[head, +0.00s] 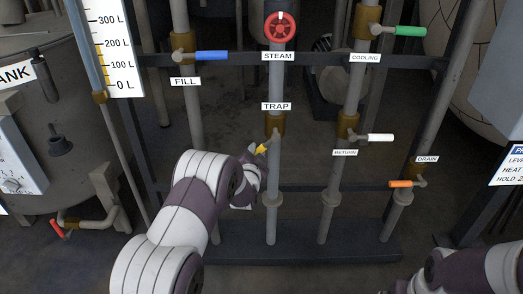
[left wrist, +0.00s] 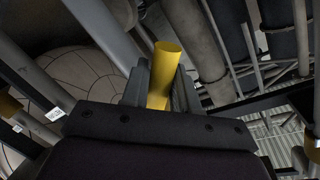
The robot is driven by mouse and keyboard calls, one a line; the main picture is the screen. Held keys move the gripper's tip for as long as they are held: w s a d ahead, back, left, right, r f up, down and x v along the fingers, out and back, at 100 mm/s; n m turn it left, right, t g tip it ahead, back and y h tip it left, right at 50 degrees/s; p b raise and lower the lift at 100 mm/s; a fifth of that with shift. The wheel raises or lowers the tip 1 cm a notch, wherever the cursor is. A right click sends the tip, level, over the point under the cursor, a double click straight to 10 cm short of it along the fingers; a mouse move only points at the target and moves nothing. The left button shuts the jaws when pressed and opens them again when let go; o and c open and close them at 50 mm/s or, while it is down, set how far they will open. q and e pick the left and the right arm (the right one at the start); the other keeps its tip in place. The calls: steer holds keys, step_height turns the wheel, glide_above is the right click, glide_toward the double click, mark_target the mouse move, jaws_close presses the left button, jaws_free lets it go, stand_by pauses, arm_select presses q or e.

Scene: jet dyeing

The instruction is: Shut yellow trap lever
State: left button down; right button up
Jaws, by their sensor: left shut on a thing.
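The yellow trap lever (head: 262,149) is on the pipe below the TRAP label (head: 276,106). It slants down and to the left from its brass valve (head: 275,124). My left gripper (head: 257,157) is at the lever's outer end, with its fingers partly hidden by my wrist. In the left wrist view the yellow lever (left wrist: 164,72) stands between the two dark fingers of my left gripper (left wrist: 160,92), which are shut on it. My right arm shows at the lower right of the head view, but its gripper is not visible.
Blue fill (head: 212,55), green cooling (head: 410,31), white return (head: 380,137) and orange drain (head: 401,184) levers sit on neighbouring pipes. The red steam wheel (head: 280,27) is above the trap valve. A dark crossbar (head: 310,188) runs behind the pipes.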

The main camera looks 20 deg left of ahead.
arm_select(q)
steer(key=r+m+p, duration=0.1)
steer(key=a+r+m+y+p, duration=0.1)
steer(key=m+p, duration=0.1)
steer(key=a+r+m+p, duration=0.1)
steer(key=r+p, duration=0.1)
steer(key=shift+s+m+g, duration=0.3)
steer(key=shift+g, duration=0.1)
steer(key=shift+a+r+m+y+p, duration=0.25)
steer(key=shift+r+m+y+p, duration=0.35)
steer(key=shift+r+m+p, duration=0.85)
steer(key=shift+f+p, duration=0.3)
steer(key=shift+p, duration=0.2)
steer(key=c, duration=1)
jaws_free()
steer(key=p+v, duration=0.3)
steer(key=v, duration=0.9)
steer(key=shift+s+r, duration=0.2)
steer(key=shift+s, duration=0.15)
